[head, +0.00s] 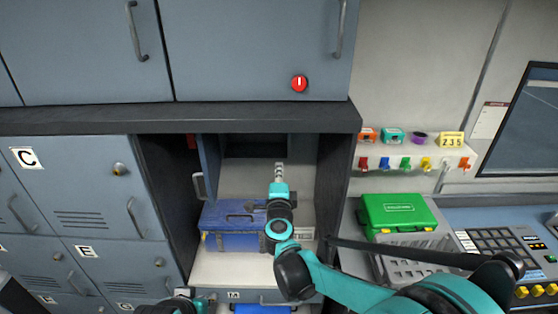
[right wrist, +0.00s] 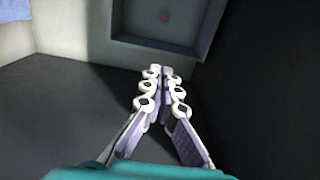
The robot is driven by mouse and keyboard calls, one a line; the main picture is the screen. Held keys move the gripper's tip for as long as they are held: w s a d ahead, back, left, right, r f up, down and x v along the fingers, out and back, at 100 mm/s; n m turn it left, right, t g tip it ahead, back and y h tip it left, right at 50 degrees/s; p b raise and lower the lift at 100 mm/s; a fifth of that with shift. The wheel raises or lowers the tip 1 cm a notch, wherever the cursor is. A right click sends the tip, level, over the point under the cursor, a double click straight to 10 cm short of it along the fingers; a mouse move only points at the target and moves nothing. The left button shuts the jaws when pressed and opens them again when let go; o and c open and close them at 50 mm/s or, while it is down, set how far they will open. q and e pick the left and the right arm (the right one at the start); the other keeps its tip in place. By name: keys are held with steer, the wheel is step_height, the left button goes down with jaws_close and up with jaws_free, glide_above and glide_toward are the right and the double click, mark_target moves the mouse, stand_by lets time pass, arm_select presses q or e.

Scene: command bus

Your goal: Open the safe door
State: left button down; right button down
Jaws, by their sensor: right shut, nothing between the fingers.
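In the head view, a blue-grey door (head: 209,158) with a pale handle (head: 198,186) stands swung out at the left side of an open compartment. I take it for the safe door, but no label shows this. A dark recess (head: 255,146) lies at the back of the compartment. My right gripper (head: 279,171) is inside the compartment, right of the door and apart from it, with its fingers shut and empty.
A blue toolbox (head: 232,227) sits on the compartment's pale shelf, beside and below my right arm. The compartment's dark right wall (head: 338,175) is close to the arm. A green case (head: 399,211) stands right. Closed lockers (head: 75,165) line the left.

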mark_target(211, 163)
steer(key=w, duration=0.6)
steer(key=shift+w+b, duration=0.4)
steer(key=shift+b, duration=0.05)
steer(key=shift+a, duration=0.1)
steer(key=shift+a+b, duration=0.65)
steer(key=shift+a, duration=9.8)
steer(key=shift+d, duration=0.1)
steer(key=d, duration=0.6)
steer(key=shift+b, duration=0.4)
steer(key=shift+s+a, duration=0.1)
steer(key=shift+s, duration=0.05)
